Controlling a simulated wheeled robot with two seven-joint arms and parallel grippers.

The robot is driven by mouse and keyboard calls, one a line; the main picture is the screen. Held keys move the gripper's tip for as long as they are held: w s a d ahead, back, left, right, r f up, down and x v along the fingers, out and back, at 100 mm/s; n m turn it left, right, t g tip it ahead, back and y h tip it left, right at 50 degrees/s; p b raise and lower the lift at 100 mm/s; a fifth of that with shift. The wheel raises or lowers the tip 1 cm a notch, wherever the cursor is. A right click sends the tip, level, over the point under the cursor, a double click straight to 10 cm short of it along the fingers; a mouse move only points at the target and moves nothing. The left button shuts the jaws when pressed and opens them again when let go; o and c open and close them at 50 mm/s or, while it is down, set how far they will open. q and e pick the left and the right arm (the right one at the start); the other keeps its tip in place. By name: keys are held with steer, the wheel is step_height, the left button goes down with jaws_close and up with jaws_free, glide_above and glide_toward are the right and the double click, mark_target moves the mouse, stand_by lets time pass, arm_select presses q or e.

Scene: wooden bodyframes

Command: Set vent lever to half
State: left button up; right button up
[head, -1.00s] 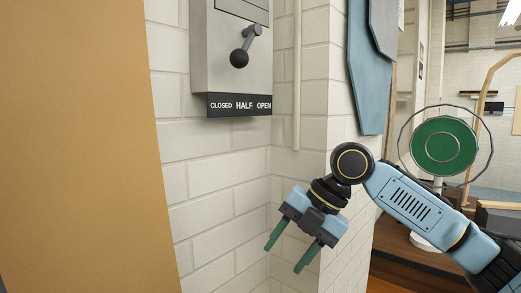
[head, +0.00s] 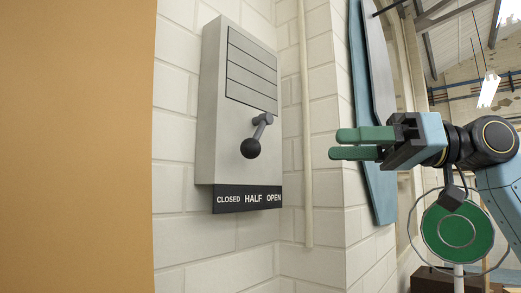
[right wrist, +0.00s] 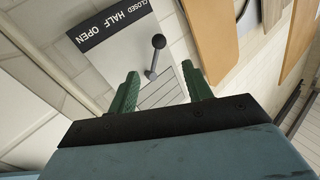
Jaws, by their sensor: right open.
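The vent lever (head: 250,148) is a dark arm with a black ball knob on a grey wall box (head: 210,110). It hangs down from its pivot and leans toward the CLOSED side. A black label (head: 247,198) below reads CLOSED, HALF, OPEN. My right gripper (head: 334,144) is open and empty, its green fingers pointing left, to the right of the knob and apart from it. In the right wrist view the lever (right wrist: 157,43) shows beyond and between the open fingertips (right wrist: 160,69), with the label (right wrist: 110,25) upside down. My left gripper is out of view.
A tan panel (head: 75,150) fills the left side. A pale vertical pipe (head: 305,130) runs down the wall right of the box. Blue boards (head: 365,110) hang farther right, and a green disc (head: 458,231) stands at lower right. The space before the lever looks clear.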

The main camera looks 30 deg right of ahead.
mark_target(259, 136)
steer(key=p+x, duration=0.4)
steer(key=x, duration=0.9)
steer(key=shift+w, duration=0.1)
steer(key=shift+f, duration=0.1)
jaws_close()
